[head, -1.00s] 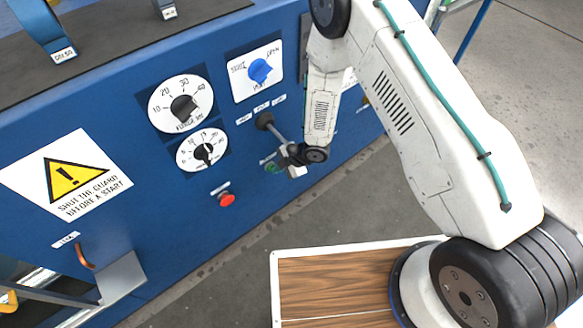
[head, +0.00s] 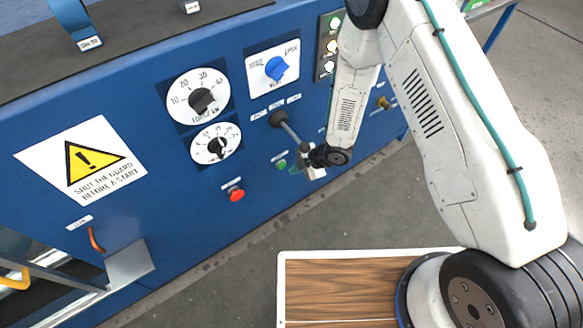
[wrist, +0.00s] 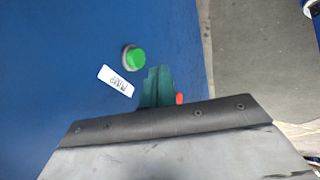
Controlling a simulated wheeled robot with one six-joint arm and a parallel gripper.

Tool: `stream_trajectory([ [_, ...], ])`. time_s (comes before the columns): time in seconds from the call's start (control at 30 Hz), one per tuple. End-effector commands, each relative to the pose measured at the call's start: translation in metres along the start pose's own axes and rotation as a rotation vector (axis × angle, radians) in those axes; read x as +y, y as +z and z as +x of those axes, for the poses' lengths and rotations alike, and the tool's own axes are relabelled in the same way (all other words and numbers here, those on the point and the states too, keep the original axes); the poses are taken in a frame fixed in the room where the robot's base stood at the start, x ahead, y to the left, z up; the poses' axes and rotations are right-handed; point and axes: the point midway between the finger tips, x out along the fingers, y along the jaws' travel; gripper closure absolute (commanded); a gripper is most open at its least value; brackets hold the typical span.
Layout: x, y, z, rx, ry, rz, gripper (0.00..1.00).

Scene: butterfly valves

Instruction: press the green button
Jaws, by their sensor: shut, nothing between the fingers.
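The green button (head: 281,164) sits low on the blue machine panel, right of the red button, partly close behind my gripper in the head view. In the wrist view the green button (wrist: 134,58) is a round green cap in a pale collar, just above and left of my fingertips. My gripper (wrist: 158,72) has teal fingers closed together and empty. In the head view my gripper (head: 295,169) is just right of the green button. I cannot tell whether a fingertip touches it; in the wrist view they look apart.
A red button (head: 236,194) is to the left. A lever with a black knob (head: 278,118) juts out above the green button. Two dials (head: 199,97) and a blue selector knob (head: 275,68) are higher up. A white label (wrist: 116,81) is beside the green button.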

Motion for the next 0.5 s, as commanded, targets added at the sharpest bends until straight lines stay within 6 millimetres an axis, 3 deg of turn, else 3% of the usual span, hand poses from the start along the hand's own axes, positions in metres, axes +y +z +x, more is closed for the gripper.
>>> stream_trajectory([
  [0.03,0.0,0.003,-0.015,-0.003,0.002,0.006,1.0],
  [0.2,-0.003,0.008,-0.051,-0.006,0.002,0.013,1.0],
  [0.5,-0.005,0.007,-0.075,-0.005,-0.002,0.012,1.0],
])
